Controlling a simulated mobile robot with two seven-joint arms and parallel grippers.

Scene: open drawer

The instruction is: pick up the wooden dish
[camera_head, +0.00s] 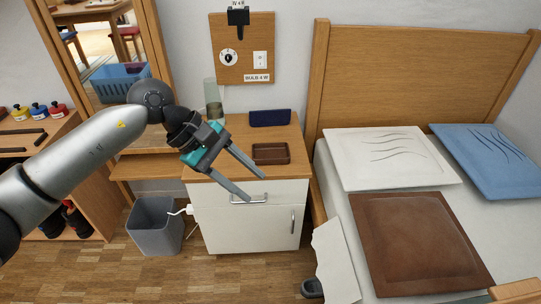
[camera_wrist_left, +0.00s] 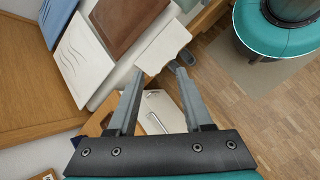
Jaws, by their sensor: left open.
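The wooden dish (camera_head: 271,154), a small dark-brown rectangular tray, lies flat on top of the bedside cabinet (camera_head: 231,162). My left gripper (camera_head: 256,188) is open and empty. Its fingers appear in front of the cabinet's front top edge, a little nearer than the dish and not around it. In the left wrist view the open fingers (camera_wrist_left: 160,73) point over the white cabinet front (camera_wrist_left: 160,112). I cannot make out the dish clearly there. My right gripper is not in view.
A dark blue case (camera_head: 270,118) and a glass vase (camera_head: 213,100) stand at the back of the cabinet top. The drawer handle (camera_head: 249,199) is just below my fingers. A bed with cushions (camera_head: 415,240) is at the right, a grey bin (camera_head: 155,225) at the left.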

